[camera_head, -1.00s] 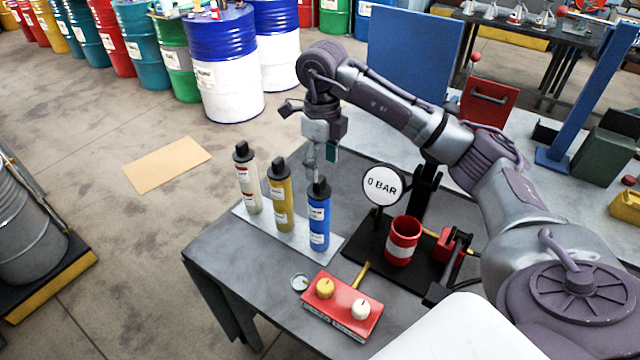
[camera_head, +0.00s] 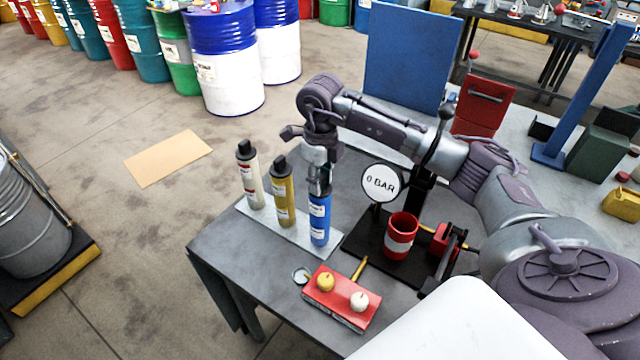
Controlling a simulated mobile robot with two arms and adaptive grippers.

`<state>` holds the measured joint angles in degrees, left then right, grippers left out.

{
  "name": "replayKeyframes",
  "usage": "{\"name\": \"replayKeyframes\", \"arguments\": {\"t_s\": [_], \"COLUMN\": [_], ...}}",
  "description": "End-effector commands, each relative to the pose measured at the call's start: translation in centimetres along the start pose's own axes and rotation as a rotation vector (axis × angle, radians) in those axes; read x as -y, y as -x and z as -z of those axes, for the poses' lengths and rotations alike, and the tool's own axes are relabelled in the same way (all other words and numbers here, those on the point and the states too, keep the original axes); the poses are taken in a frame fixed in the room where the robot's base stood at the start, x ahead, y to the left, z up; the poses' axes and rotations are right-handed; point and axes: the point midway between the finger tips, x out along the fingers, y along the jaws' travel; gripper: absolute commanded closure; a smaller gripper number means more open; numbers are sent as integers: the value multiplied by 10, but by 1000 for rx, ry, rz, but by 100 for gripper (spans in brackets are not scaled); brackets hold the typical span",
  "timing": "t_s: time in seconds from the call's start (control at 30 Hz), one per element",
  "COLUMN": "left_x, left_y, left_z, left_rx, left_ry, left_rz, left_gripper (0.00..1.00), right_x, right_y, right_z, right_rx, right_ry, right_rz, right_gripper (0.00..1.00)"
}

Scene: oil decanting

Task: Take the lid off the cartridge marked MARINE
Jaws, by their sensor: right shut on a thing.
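Three cartridges with labels stand upright in a row on a light plate (camera_head: 285,232) on the grey table. They are a white one (camera_head: 251,180), a yellow one (camera_head: 283,198) and a blue one (camera_head: 320,218). The labels are too small to read, so I cannot tell which says MARINE. The white and yellow ones have black lids (camera_head: 244,148). My right gripper (camera_head: 319,188) points down over the top of the blue cartridge and is shut on its lid, which the fingers mostly hide. The cartridge stands upright. My left gripper is not in view.
A red-and-white cup (camera_head: 400,236) is on a black base. A red box (camera_head: 342,298) with yellow and white knobs and a small round dish (camera_head: 301,275) sit in front.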

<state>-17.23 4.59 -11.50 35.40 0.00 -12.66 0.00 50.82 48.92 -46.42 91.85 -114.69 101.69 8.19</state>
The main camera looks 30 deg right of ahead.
Motion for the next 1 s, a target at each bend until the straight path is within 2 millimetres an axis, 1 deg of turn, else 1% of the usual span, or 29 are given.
{"name": "replayKeyframes", "arguments": {"t_s": [0.13,0.33,0.43,0.57,0.67,0.9,0.93,1.0], "left_x": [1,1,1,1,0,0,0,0], "left_y": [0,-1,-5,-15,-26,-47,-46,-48], "left_z": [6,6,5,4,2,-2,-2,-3], "left_rx": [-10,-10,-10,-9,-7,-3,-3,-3], "left_ry": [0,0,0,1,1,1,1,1], "left_rz": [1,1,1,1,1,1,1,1], "left_gripper": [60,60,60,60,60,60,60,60], "right_x": [0,0,0,0,0,-32,-36,-45], "right_y": [0,1,5,18,35,67,74,83], "right_z": [0,0,-1,-1,-2,40,45,58], "right_rx": [0,1,2,5,8,4,6,4], "right_ry": [0,0,0,0,0,3,3,2], "right_rz": [0,0,0,2,2,6,6,6], "right_gripper": [80,80,80,80,80,80,80,80]}}
